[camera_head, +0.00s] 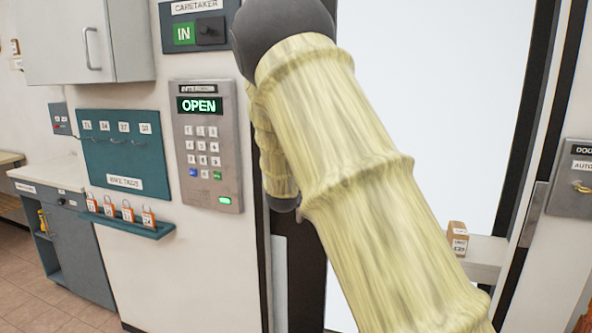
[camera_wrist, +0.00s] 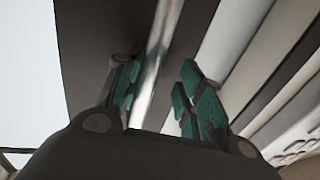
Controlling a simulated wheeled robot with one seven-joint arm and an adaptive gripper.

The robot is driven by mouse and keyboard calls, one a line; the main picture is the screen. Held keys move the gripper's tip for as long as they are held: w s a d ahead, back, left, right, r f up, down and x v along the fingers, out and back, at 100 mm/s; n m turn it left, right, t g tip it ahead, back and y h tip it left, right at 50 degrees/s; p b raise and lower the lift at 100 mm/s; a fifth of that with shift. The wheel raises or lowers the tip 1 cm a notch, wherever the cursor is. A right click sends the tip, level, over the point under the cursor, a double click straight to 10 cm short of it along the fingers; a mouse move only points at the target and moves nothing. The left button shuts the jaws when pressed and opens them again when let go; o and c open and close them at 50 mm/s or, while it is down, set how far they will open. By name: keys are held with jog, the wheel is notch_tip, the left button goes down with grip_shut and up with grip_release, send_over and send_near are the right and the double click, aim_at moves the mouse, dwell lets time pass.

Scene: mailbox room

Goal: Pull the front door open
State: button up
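The front door (camera_head: 430,80) has a pale, bright pane and dark framing in the head view, partly hidden behind my arm. I cannot tell from this view whether it stands ajar. In the wrist view its dark frame (camera_wrist: 95,40) runs behind my fingers. A shiny vertical bar, apparently the door handle (camera_wrist: 160,50), passes between the teal-padded fingers of my gripper (camera_wrist: 157,75). The fingers are apart, one on each side of the bar. A gap shows on the right side; contact on the left is unclear. I cannot make out the handle or fingers in the head view.
A keypad panel (camera_head: 207,145) reading OPEN is on the wall left of the door. A hook board (camera_head: 125,165) and padlock shelf (camera_head: 130,225) are further left. A small box (camera_head: 457,237) sits on a white ledge, right. A grey switch box (camera_head: 572,180) is at far right.

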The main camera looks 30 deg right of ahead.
jog(key=v, duration=1.1)
jog(key=shift+s+a, duration=0.25)
jog(key=shift+s, duration=0.1)
jog(key=s+a+f+n+g+y, duration=0.25)
jog(key=s+f, duration=0.25)
jog(key=f, duration=0.9)
jog(key=s+a+f+n+g+y, duration=0.15)
jog(key=s+a+f, duration=0.3)
jog(key=f, duration=0.85)
jog(key=s+a+f+n+g+y, duration=0.1)
jog(key=s+a+f+y, duration=0.35)
jog(key=f, duration=0.95)
jog(key=s+a+f+n+g+y, duration=0.1)
jog(key=s+a+f+g, duration=0.2)
jog(key=s, duration=0.9)
jog(key=s+a+f+n+g+y, duration=0.1)
jog(key=s+a+f+g, duration=0.1)
jog(key=s+a+f, duration=0.3)
jog(key=s+a+f+g+y+p, duration=0.1)
jog(key=s+a+f+g, duration=0.2)
jog(key=s+f, duration=0.7)
jog(key=s+a, duration=0.1)
jog(key=s, duration=0.8)
jog(key=shift+n+g, duration=0.3)
jog(key=shift+n, duration=0.1)
